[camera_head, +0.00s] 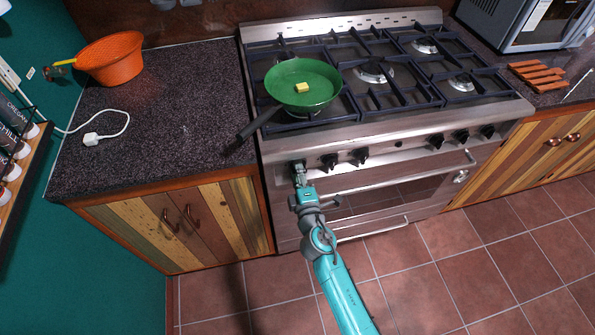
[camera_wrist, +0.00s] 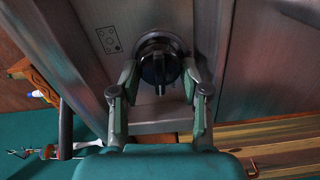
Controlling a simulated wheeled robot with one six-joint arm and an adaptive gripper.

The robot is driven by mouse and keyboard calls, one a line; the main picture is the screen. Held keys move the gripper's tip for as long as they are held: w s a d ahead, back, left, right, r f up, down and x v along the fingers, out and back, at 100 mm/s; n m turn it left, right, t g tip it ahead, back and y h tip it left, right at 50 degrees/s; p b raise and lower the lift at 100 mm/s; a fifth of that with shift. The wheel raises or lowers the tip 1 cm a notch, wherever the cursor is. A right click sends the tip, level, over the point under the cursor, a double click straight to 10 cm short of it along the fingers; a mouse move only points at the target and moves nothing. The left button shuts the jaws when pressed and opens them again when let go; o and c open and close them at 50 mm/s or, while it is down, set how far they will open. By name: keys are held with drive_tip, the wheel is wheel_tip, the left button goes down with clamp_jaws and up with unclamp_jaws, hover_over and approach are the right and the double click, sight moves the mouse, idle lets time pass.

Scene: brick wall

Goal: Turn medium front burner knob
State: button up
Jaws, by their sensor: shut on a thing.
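The stove (camera_head: 385,145) has a row of black knobs on its steel front panel. My gripper (camera_head: 299,177) is at the leftmost knob, which it mostly hides in the head view. In the wrist view, this round black burner knob (camera_wrist: 159,62) sits between the two fingers of my gripper (camera_wrist: 160,80), and they are shut on it. A small printed burner diagram (camera_wrist: 109,40) is beside the knob. Two more knobs are just to the right, one (camera_head: 329,161) and another (camera_head: 360,157), both untouched.
A green pan (camera_head: 318,94) with a yellow piece (camera_head: 302,88) in it sits on the front left burner, its dark handle (camera_head: 258,123) reaching over the counter (camera_head: 185,130). The oven door handle (camera_head: 400,178) runs below the knobs. The tiled floor (camera_head: 445,270) is clear.

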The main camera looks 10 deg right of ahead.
drive_tip(key=shift+n, duration=0.6)
drive_tip(key=shift+a, duration=0.1)
drive_tip(key=o, duration=1.1)
drive_tip(key=shift+f, duration=0.1)
drive_tip(key=shift+o, duration=0.2)
drive_tip(key=s, duration=0.8)
